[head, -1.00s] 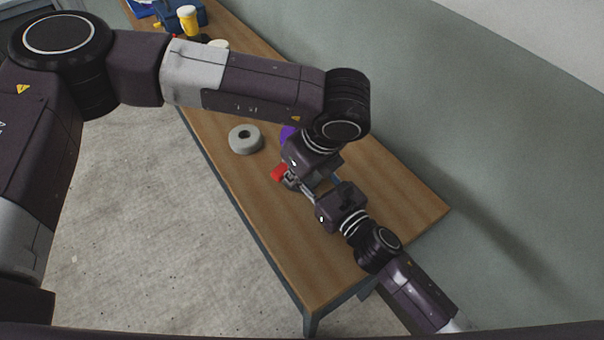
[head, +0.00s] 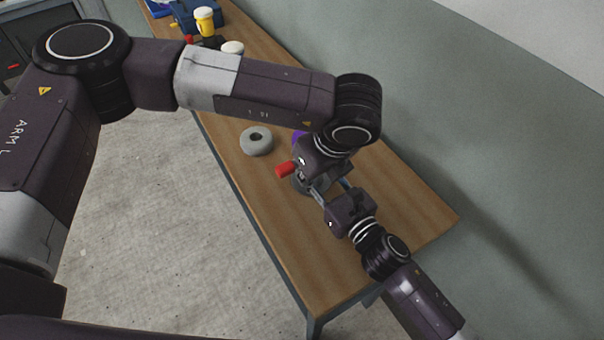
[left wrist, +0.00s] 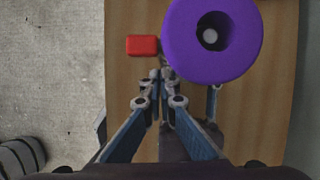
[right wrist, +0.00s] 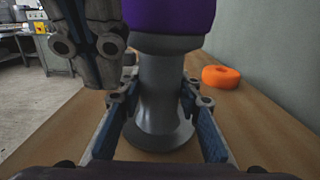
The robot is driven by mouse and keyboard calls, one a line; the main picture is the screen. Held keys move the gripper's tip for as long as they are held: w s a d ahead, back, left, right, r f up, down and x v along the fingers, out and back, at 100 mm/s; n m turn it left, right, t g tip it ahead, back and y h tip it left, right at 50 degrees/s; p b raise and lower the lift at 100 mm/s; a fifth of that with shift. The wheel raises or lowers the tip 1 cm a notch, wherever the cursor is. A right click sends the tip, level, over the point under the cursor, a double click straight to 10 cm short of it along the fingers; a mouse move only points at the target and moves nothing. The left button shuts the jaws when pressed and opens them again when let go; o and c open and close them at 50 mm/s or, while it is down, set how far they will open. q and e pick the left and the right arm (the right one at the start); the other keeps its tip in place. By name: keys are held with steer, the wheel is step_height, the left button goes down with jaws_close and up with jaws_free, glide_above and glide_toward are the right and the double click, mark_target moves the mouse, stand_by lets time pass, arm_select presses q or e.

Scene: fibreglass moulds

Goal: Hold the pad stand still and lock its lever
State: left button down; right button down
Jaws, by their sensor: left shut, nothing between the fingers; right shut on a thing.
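The pad stand has a purple round pad (left wrist: 181,40) on a grey flared post (right wrist: 160,100). The pad is mostly hidden in the head view. Its red-tipped lever (head: 285,170) points left from the stand; the red tip also shows in the left wrist view (left wrist: 142,45). My left gripper (left wrist: 161,78) is shut and empty, beside the pad and close to the lever; whether it touches the lever is unclear. Its fingers also show at the upper left of the right wrist view. My right gripper (right wrist: 158,95) is shut around the grey post, below the pad.
A grey ring (head: 256,141) lies on the wooden table (head: 275,235) left of the stand. An orange ring (right wrist: 221,77) lies beyond the stand. A wall runs along the right.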

steer(key=shift+r, duration=0.1)
arm_select(q)
steer(key=v, duration=1)
steer(key=shift+a, duration=0.1)
arm_select(e)
steer(key=c, duration=1.3)
jaws_free()
